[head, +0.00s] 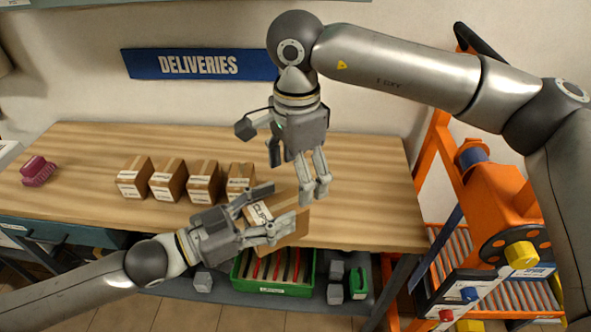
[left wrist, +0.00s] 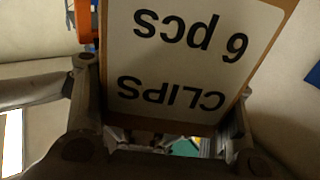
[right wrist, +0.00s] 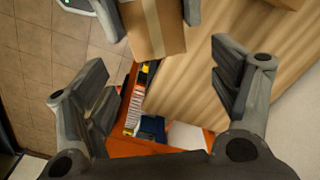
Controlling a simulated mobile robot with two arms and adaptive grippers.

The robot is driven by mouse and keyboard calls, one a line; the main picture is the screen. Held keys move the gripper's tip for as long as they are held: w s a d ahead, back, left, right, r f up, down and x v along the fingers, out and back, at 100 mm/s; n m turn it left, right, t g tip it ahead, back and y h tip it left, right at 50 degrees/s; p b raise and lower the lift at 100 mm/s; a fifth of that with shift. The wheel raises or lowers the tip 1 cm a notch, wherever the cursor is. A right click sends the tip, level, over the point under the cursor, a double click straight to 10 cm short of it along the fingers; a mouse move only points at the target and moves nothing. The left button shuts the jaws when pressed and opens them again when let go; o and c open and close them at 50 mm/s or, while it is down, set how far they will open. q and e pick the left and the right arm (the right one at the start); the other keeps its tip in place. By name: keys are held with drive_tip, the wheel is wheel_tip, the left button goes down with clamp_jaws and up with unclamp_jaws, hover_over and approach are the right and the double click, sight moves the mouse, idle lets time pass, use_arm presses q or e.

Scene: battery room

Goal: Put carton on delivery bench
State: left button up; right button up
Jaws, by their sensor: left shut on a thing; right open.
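A brown carton (head: 283,228) with a white label is held in my left gripper (head: 262,212), near the front edge of the wooden delivery bench (head: 360,190). In the left wrist view the carton's label (left wrist: 190,60) reads "CLIPS 6 pcs" upside down, between the fingers. I cannot tell whether the carton touches the bench. My right gripper (head: 298,180) is open and empty above the bench, just behind the carton. The right wrist view shows the carton (right wrist: 153,25) with tape at the top, beyond the open fingers.
Several cartons (head: 203,182) stand in a row on the bench, left of the held one. The bench's right part is clear. A green crate (head: 272,274) sits on the shelf below. An orange rack (head: 490,200) stands at right.

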sight(297, 215)
wheel_tip(297, 215, down, 12)
drive_tip(key=shift+r, duration=0.15)
idle(0.3)
drive_tip(key=c, duration=1.1)
use_arm(q)
drive_tip(key=o, duration=1.4)
drive_tip(key=shift+c, duration=0.2)
use_arm(e)
drive_tip(key=shift+c, duration=0.9)
use_arm(q)
drive_tip(key=shift+a, duration=0.1)
